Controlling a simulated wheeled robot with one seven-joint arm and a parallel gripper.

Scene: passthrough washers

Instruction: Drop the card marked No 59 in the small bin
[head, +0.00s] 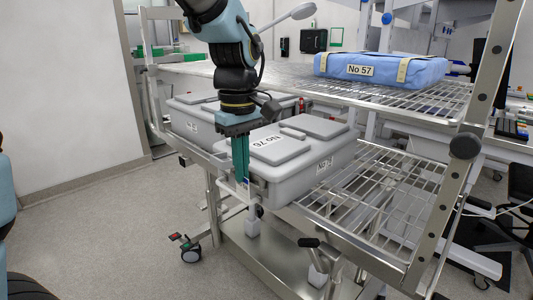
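My gripper (241,178) points straight down at the front left corner of the wire-shelf cart, beside a grey lidded case. Its teal fingers look close together, but I cannot tell whether they are shut or hold anything. A small pale piece (235,192) shows at and below the fingertips. I cannot tell whether it is a card, a bin rim or part of the cart. No marking No 59 is readable anywhere, and I cannot pick out a small bin with certainty.
The grey case (295,178), marked No 76 on its lid, sits on the lower wire shelf (375,205). Another grey case (188,122) stands behind left. A blue pack marked No 57 (380,70) lies on the upper shelf. The floor at left (100,230) is clear.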

